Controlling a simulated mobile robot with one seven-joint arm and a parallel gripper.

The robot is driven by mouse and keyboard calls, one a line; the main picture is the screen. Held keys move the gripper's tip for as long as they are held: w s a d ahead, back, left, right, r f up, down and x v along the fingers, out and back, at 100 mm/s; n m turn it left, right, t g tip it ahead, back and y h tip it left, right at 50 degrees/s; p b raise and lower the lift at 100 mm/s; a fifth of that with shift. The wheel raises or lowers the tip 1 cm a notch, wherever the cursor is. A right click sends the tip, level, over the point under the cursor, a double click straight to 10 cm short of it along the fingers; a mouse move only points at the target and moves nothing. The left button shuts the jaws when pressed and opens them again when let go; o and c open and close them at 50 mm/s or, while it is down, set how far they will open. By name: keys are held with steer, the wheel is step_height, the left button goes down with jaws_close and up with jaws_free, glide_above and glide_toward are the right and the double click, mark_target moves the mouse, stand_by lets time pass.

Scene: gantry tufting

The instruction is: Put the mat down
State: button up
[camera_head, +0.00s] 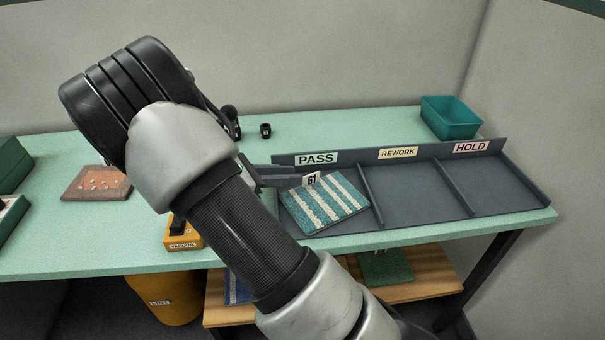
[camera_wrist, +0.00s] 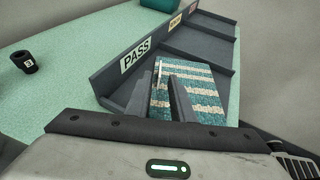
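The mat (camera_head: 325,204), striped teal and cream, lies in the PASS bay of the dark grey tray (camera_head: 415,192). It looks flat, and its front left edge is near the tray's open front. A small white tag marked 61 (camera_head: 312,179) stands up at its back left edge; in the wrist view the tag (camera_wrist: 158,68) shows as a thin strip. My gripper (camera_head: 304,178) is at that edge. In the wrist view my gripper (camera_wrist: 160,85) has its fingers apart, with the mat (camera_wrist: 205,92) showing between and beyond them. Whether a finger touches the tag is unclear.
REWORK and HOLD bays look empty, separated by low dividers. A teal bin (camera_head: 450,117) stands behind HOLD. On the left are a reddish mat (camera_head: 98,183) and an orange vacuum box (camera_head: 183,235). A dark cup (camera_head: 265,131) stands at the back. My arm hides part of the bench.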

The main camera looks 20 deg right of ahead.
steer(key=v, duration=0.5)
steer(key=s+a+r+m+t+y, duration=0.1)
steer(key=s+r+m+y, duration=0.5)
steer(key=s, duration=0.6)
steer(key=s+a+r+m+t+y, duration=0.2)
steer(key=s+r+m+t+y, duration=0.1)
steer(key=s+r+m+y, duration=0.4)
steer(key=s+r+m, duration=0.3)
steer(key=s+m, duration=0.1)
steer(key=m, duration=0.2)
steer(key=shift+s+y, duration=0.3)
steer(key=shift+s, duration=0.05)
steer(key=shift+a, duration=0.15)
step_height(320, 180, up, 11)
steer(key=p, duration=1.1)
steer(key=shift+f, duration=0.15)
